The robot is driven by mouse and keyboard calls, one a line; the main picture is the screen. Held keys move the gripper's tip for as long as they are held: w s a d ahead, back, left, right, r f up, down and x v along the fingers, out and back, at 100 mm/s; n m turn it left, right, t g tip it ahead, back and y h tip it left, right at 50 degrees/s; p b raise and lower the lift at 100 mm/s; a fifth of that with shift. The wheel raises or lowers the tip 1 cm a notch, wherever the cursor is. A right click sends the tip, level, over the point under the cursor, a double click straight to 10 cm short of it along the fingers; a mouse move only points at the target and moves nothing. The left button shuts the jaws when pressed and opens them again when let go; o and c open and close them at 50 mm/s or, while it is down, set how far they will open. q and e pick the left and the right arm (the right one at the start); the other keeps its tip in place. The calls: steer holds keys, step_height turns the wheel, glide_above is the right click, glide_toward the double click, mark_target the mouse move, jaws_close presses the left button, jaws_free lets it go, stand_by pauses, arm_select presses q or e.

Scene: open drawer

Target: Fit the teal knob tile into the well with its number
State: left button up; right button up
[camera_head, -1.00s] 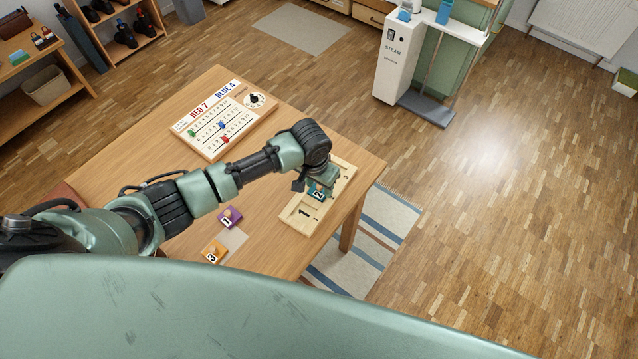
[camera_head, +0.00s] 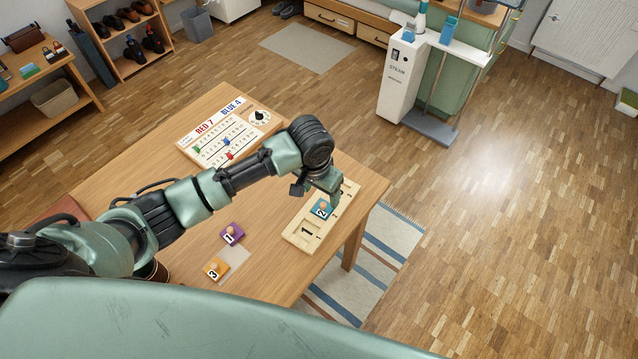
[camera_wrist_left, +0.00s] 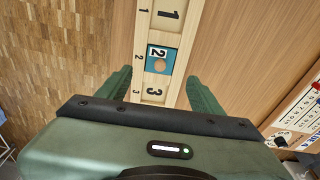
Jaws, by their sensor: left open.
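The teal knob tile (camera_head: 320,208), marked 2 with a small round knob, lies in the middle well of the pale wooden board (camera_head: 297,238). In the left wrist view the tile (camera_wrist_left: 150,68) looks square with the board, between the wells marked 1 (camera_wrist_left: 170,15) and 3 (camera_wrist_left: 153,91), beside a small printed 2. I cannot tell whether it is fully flush. My left gripper (camera_wrist_left: 159,76) is open, its fingers apart on either side of the board and clear of the tile. In the head view the gripper (camera_head: 322,190) is just behind the tile. My right gripper is out of view.
A purple tile (camera_head: 232,234) marked 1 and an orange tile (camera_head: 215,269) marked 3 lie left of the board on the table (camera_head: 275,275). A scoreboard (camera_head: 228,132) lies at the back. The board is near the table's right edge.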

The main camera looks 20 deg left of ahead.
arm_select(q)
steer(key=r, duration=0.5)
steer(key=shift+s+a, duration=0.1)
steer(key=shift+s, duration=0.25)
